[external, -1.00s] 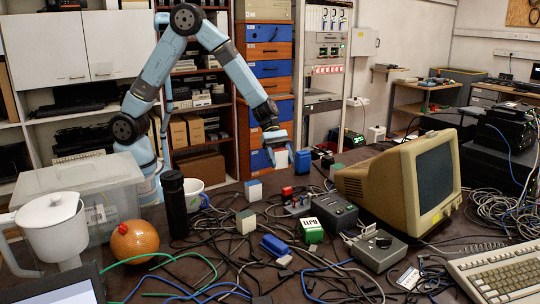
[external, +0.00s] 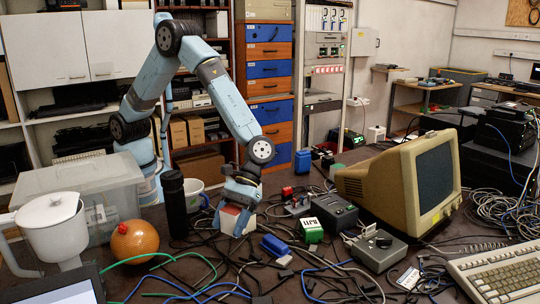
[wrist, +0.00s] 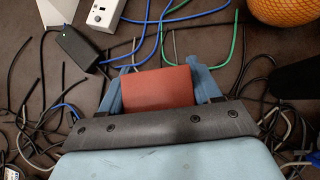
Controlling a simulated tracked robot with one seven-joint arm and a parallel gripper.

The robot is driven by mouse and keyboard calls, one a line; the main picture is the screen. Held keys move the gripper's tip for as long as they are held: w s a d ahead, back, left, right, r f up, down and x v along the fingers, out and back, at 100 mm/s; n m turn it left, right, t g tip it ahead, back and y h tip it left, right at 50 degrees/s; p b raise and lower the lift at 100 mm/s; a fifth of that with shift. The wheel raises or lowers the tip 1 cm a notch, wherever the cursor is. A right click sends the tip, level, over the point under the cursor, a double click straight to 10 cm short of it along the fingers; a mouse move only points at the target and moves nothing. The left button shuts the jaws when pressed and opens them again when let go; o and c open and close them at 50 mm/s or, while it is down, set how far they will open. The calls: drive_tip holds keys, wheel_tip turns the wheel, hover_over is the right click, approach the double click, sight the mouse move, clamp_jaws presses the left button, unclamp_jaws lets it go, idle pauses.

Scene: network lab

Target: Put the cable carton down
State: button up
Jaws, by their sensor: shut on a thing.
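My gripper (external: 237,208) points down at the table and is shut on the cable carton (external: 228,210), a small box with a red top and whitish sides. In the wrist view the carton's red face (wrist: 157,88) lies between the two blue fingers. The carton is low over the dark table, among loose cables. Its underside is hidden, so I cannot tell whether it touches the table or the cables.
A white mug (external: 195,194) and a black cylinder (external: 173,205) stand just left of my gripper. An orange ball (external: 134,241) is further left. A blue connector (external: 274,245) and a green-and-white box (external: 309,230) lie to the right. Cables cover much of the table.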

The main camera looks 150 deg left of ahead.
drive_tip(key=shift+w+d+f, duration=0.1)
drive_tip(key=shift+w+d, duration=0.05)
drive_tip(key=shift+d, duration=0.35)
drive_tip(key=shift+w+d+f, duration=0.1)
drive_tip(key=shift+d, duration=0.4)
drive_tip(key=shift+d+f+m, duration=0.1)
drive_tip(key=shift+f+m, duration=0.15)
drive_tip(key=shift+m, duration=0.05)
wheel_tip(320, 180, down, 9)
drive_tip(key=shift+f, duration=0.1)
drive_tip(key=shift+f, duration=0.1)
drive_tip(key=o, duration=1.1)
drive_tip(key=shift+o, duration=0.2)
drive_tip(key=v, duration=1.2)
drive_tip(key=shift+w, duration=0.2)
